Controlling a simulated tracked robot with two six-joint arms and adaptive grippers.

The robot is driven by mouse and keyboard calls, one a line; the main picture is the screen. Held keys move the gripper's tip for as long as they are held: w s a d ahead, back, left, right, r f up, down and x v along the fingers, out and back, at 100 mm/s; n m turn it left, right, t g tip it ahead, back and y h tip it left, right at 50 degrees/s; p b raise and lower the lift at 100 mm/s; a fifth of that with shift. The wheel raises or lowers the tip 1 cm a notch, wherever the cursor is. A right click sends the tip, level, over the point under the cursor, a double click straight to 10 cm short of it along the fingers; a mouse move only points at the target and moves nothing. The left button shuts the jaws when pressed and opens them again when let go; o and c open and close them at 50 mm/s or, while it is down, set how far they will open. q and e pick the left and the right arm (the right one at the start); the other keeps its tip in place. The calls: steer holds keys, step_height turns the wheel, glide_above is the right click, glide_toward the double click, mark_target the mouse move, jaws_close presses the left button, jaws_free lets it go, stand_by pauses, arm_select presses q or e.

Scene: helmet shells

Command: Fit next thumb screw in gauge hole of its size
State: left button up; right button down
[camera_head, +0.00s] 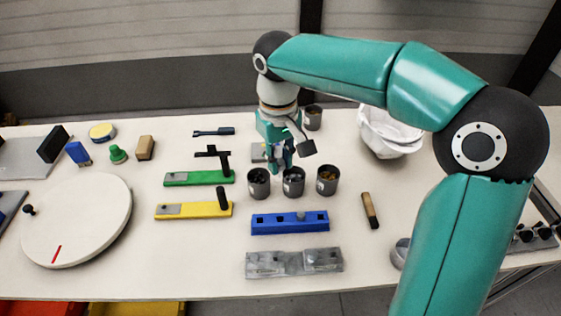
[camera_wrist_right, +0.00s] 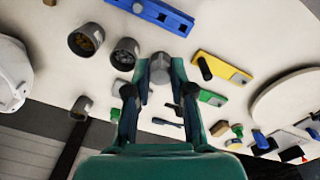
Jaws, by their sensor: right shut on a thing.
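The blue gauge (camera_head: 268,228) lies in the middle of the table. A grey thumb screw (camera_head: 301,216) stands at its right hole, and its other two openings look empty. The gauge also shows at the top of the right wrist view (camera_wrist_right: 150,12). My right gripper (camera_head: 281,166) is behind the gauge, above the back of the row of dark cups. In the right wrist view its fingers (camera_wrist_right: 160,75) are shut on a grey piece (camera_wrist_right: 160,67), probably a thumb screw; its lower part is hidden. My left gripper is not in view.
Three dark cups, left (camera_head: 258,190), middle (camera_head: 293,189) and right (camera_head: 327,187), stand behind the gauge. A grey metal fixture (camera_head: 293,263) lies in front. Green (camera_head: 190,179) and yellow (camera_head: 190,211) gauges lie left.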

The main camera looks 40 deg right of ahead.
steer(key=shift+r+p, duration=1.15)
steer(key=shift+r, duration=0.05)
steer(key=shift+f, duration=0.1)
steer(key=shift+s+a+f+b, duration=0.2)
steer(key=shift+f+b, duration=0.3)
steer(key=shift+b, duration=0.1)
steer(key=shift+s+a+f+b, duration=0.15)
steer(key=shift+s+f+b, duration=0.05)
steer(key=shift+f+b, duration=0.35)
steer(key=s+a+f+b, duration=0.2)
steer(key=f+b, duration=0.2)
steer(key=s+a+f+b, duration=0.1)
steer(key=s+f+b, duration=0.1)
steer(key=f+b, duration=0.2)
steer(key=s+a+f+b, duration=0.2)
steer(key=f+b, duration=0.2)
steer(key=f, duration=0.1)
steer(key=shift+s+a+b, duration=0.3)
steer(key=shift+s+a, duration=0.05)
steer(key=shift+s+a+f+b, duration=0.25)
steer(key=shift+f+b, duration=0.1)
steer(key=shift+f, duration=0.05)
steer(key=shift+s+a+f+b, duration=0.2)
steer(key=shift+s+f+b, duration=0.1)
steer(key=shift+f, duration=0.1)
